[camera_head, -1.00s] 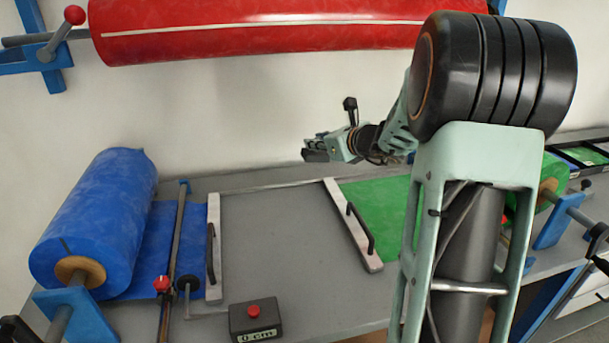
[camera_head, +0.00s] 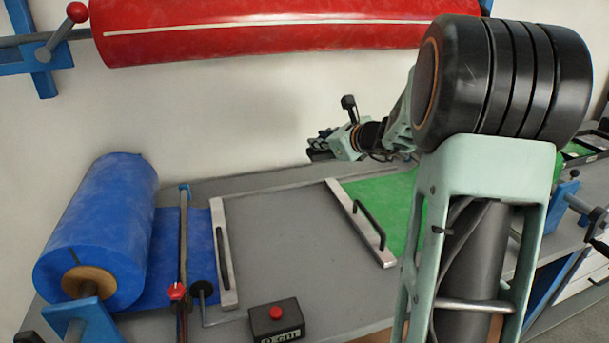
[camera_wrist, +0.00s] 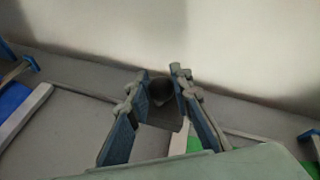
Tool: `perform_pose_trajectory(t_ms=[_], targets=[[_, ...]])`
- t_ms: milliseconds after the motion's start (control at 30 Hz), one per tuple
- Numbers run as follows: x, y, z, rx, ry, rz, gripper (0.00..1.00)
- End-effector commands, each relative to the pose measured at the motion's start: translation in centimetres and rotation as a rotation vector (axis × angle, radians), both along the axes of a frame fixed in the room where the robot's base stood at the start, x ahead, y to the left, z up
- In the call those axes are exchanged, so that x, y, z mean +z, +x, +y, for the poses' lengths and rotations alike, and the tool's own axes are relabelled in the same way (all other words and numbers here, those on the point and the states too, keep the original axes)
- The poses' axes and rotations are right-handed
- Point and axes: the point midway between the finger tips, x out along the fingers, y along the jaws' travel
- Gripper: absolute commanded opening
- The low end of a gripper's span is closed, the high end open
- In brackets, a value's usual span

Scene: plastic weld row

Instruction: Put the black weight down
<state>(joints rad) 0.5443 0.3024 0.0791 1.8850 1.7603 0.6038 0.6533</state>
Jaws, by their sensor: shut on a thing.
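The black weight (camera_wrist: 161,90) is a dark, rounded piece between the fingertips of my gripper in the wrist view. My gripper (camera_wrist: 163,85) is shut on it, with one blue-padded finger on each side. In the head view my gripper (camera_head: 318,148) is small and far off, held over the back part of the grey table (camera_head: 280,240), in front of the white wall. Dark shapes show at its tip there, but I cannot make out the weight apart from the fingers. The weight's underside and its height over the table are hard to tell.
A blue roll (camera_head: 100,230) stands at the left. Two pale bars with black handles, a left bar (camera_head: 224,260) and a right bar (camera_head: 360,222), lie across blue and green sheets. A black box with a red button (camera_head: 277,325) sits in front. The grey middle is clear.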

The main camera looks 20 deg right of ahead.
Motion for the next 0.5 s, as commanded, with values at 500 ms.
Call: perform_pose_trajectory(t_ms=[500], targets=[[-3.4,8.0,0.2,0.003,-0.001,-0.004,0.00]])
